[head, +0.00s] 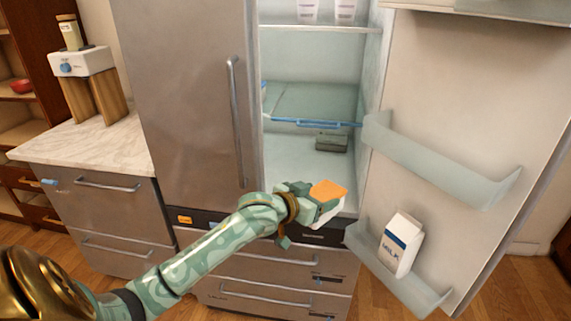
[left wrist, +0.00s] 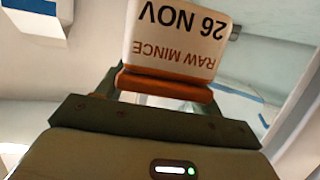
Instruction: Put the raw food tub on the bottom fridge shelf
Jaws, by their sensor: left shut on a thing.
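The raw food tub (head: 329,190) has an orange top and pale sides in the head view. In the left wrist view the tub (left wrist: 178,40) shows a white label reading "RAW MINCE 26 NOV", upside down. My left gripper (head: 308,196) is shut on the tub and holds it at the front of the open fridge, in front of the bottom shelf (head: 290,165). Whether the tub touches the shelf cannot be told. My right gripper is not in view.
A grey-green container (head: 331,141) sits at the back of the bottom shelf. A blue-edged glass shelf (head: 315,103) is above it. The open door (head: 480,90) stands at the right, with a milk carton (head: 401,243) in its lower bin. The bottom shelf's left part is clear.

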